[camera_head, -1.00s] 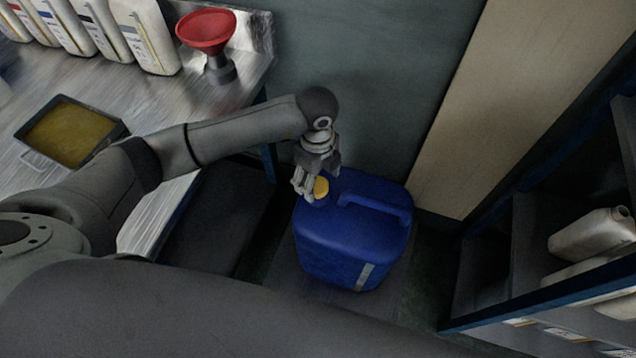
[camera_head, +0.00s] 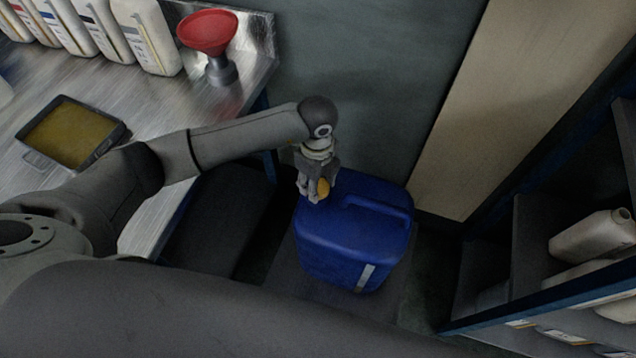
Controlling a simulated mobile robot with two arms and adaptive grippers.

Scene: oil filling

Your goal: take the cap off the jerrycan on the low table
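The blue jerrycan (camera_head: 352,241) stands upright on the low table (camera_head: 302,278), its handle toward the right. The yellow cap (camera_head: 323,187) is at the jerrycan's top left corner, between the fingers of my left gripper (camera_head: 313,189). My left gripper comes down from above and looks shut on the cap. The cap looks tilted and clear of the neck, but the fingers hide the neck, so the gap is hard to judge. My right gripper is not in view.
A metal workbench (camera_head: 150,105) at left holds a red funnel (camera_head: 207,32), a tray of yellowish oil (camera_head: 72,132) and several white bottles (camera_head: 145,38). A shelf (camera_head: 545,258) with pale containers (camera_head: 592,236) stands at right. A wall is close behind the jerrycan.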

